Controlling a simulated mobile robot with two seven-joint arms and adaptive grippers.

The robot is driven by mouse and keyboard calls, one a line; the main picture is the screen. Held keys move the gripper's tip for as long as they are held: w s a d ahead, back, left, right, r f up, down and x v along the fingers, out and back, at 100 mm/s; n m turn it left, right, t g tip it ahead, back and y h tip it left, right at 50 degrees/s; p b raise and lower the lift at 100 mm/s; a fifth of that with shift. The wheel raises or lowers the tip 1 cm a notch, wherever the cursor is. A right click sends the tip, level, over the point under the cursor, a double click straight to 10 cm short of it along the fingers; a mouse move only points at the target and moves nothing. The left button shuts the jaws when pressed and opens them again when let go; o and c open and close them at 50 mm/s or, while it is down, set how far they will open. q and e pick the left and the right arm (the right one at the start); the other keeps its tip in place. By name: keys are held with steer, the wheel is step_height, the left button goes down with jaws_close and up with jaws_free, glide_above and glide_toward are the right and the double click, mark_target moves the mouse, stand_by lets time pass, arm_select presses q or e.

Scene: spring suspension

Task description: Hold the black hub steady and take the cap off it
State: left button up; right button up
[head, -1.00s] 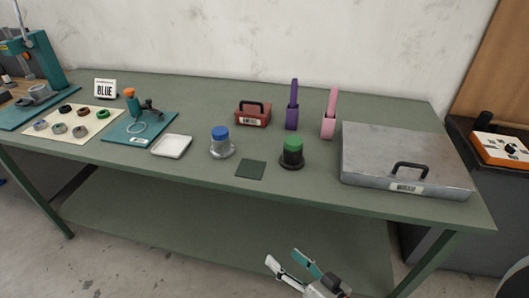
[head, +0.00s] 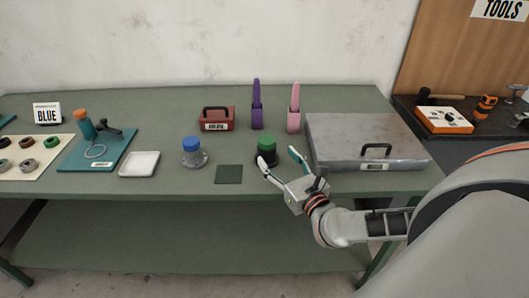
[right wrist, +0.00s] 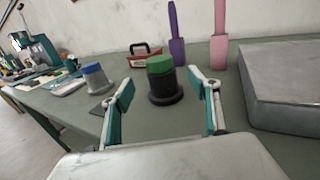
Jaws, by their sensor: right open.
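The black hub (head: 266,158) stands upright on the green table with a green cap (head: 267,142) on top. In the right wrist view the hub (right wrist: 164,91) and its cap (right wrist: 160,65) show between and beyond the fingers. My right gripper (head: 279,160) is open and empty, just in front of the hub, with its fingers pointing at it; it also shows in the right wrist view (right wrist: 160,98). I cannot tell whether a finger touches the hub. A grey hub with a blue cap (head: 192,152) stands to the left. My left gripper is not in view.
A dark square pad (head: 229,174) and a white tray (head: 140,164) lie to the left. A large grey metal lid (head: 350,138) is close on the right. Purple (head: 257,106) and pink (head: 293,108) holders and a red box (head: 216,118) stand behind.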

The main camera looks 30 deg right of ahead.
steer(key=shift+w+d, duration=0.2)
steer(key=shift+w, duration=0.1)
steer(key=w, duration=0.7)
steer(key=shift+w+d+f+p, duration=0.1)
steer(key=shift+d+f+p, duration=0.15)
steer(key=shift+p, duration=0.1)
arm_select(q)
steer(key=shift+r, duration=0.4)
arm_select(e)
steer(key=shift+r, duration=0.1)
steer(key=c, duration=1.6)
step_height(320, 180, up, 14)
steer(key=p, duration=0.2)
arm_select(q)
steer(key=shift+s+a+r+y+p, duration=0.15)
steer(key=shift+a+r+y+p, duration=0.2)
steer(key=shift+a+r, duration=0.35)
arm_select(e)
step_height(320, 180, up, 6)
glide_above(270, 149)
steer(key=w, duration=0.3)
steer(key=shift+s+d, duration=0.2)
steer(key=shift+d, duration=0.05)
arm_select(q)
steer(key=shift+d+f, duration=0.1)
